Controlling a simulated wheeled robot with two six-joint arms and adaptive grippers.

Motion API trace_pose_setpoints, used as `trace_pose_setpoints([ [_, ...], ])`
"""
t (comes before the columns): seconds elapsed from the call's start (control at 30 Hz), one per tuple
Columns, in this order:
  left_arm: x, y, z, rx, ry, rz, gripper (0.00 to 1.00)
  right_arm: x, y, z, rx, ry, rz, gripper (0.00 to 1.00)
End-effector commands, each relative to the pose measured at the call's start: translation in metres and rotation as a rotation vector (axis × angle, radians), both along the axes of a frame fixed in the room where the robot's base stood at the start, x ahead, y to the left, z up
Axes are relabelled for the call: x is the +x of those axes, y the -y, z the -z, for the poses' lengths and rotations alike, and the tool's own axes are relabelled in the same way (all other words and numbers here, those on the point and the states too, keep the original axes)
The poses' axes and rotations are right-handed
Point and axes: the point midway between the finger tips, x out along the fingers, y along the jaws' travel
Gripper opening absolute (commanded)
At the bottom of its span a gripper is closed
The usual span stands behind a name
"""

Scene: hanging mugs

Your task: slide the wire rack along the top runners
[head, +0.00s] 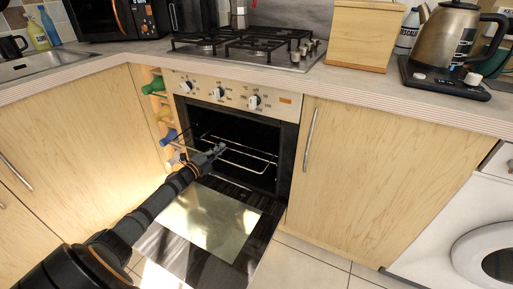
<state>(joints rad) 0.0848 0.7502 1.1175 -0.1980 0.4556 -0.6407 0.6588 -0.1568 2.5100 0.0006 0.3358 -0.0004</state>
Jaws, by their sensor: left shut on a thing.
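The oven (240,97) is built in below the counter, and its door (208,220) is folded down flat in front. The wire rack (250,153) sits inside the dark cavity, its front wire reaching across near the opening. My left gripper (219,148) reaches in over the open door and is shut on the wire rack at its front left part. The fingertips hide a small piece of the rack. The side runners are too dark to make out. My right gripper does not show.
A narrow bottle shelf (160,110) stands just left of the oven. A cupboard door (375,175) with a vertical handle is on its right. The gas hob (250,45) lies above. Tiled floor (310,262) is clear right of the oven door.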

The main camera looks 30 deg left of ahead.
Motion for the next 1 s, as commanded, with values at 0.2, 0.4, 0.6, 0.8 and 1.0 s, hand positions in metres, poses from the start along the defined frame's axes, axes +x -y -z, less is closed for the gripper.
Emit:
trace_pose_setpoints([
  [0.2, 0.016, -0.001, 0.001, 0.002, 0.007, 0.001, 0.00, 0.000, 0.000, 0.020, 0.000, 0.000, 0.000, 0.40],
  [0.4, 0.030, -0.002, 0.001, 0.001, 0.007, 0.001, 0.00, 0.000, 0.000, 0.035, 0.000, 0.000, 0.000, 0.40],
  [0.6, 0.044, -0.003, -0.002, 0.001, 0.008, 0.000, 0.00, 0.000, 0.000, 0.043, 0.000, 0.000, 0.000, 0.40],
  [0.8, 0.053, -0.004, -0.003, 0.001, 0.005, 0.000, 0.00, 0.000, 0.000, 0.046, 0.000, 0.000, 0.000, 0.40],
  [1.0, 0.053, -0.004, -0.003, 0.001, 0.004, 0.000, 0.00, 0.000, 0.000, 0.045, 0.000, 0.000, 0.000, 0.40],
])
